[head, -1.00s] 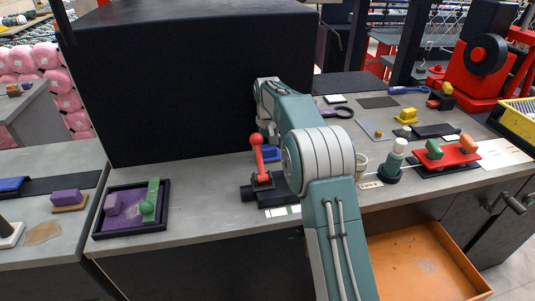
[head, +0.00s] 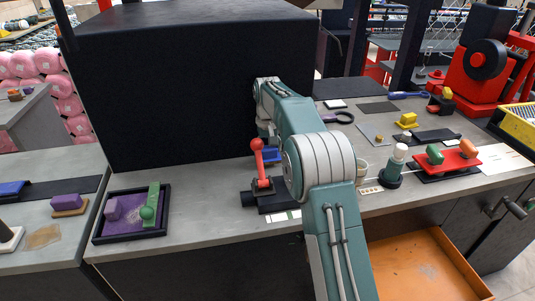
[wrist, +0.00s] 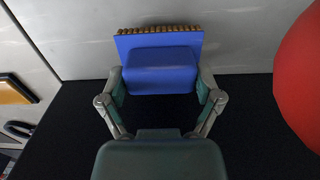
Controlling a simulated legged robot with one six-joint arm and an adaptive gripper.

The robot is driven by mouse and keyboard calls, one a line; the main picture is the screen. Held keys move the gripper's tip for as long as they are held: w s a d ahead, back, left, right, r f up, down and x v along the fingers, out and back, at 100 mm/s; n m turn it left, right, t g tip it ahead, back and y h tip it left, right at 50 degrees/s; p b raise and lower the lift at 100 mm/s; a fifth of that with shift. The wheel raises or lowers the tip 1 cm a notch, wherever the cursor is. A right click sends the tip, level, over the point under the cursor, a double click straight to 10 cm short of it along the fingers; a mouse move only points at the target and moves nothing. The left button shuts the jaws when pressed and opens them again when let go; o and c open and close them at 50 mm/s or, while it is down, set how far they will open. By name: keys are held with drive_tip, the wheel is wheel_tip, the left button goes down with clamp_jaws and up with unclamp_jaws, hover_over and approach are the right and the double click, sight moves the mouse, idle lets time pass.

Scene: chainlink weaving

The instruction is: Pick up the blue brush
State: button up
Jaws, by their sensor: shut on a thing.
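The blue brush (wrist: 160,70) is in the upper middle of the wrist view, a blue block with a row of brown bristles along its far edge. My gripper (wrist: 161,88) has one finger against each side of its blue body and is shut on it. A dark mat lies around and below it; I cannot tell whether the brush touches the surface. In the head view a small part of the blue brush (head: 271,155) shows behind the red-knobbed lever, and my arm hides the gripper.
The red ball knob (wrist: 303,75) is close on the right of the wrist view; its lever (head: 262,170) stands in front of the brush. A large black box (head: 190,90) is behind. A purple tray (head: 130,232) is left, with clear bench between. Several fixtures crowd the right.

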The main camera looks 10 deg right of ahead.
drive_tip(key=s+d+r, duration=0.9)
drive_tip(key=s+r, duration=0.2)
drive_tip(key=shift+r, duration=0.1)
drive_tip(key=o, duration=0.4)
drive_tip(key=shift+c, duration=1.2)
drive_tip(key=shift+a, duration=0.1)
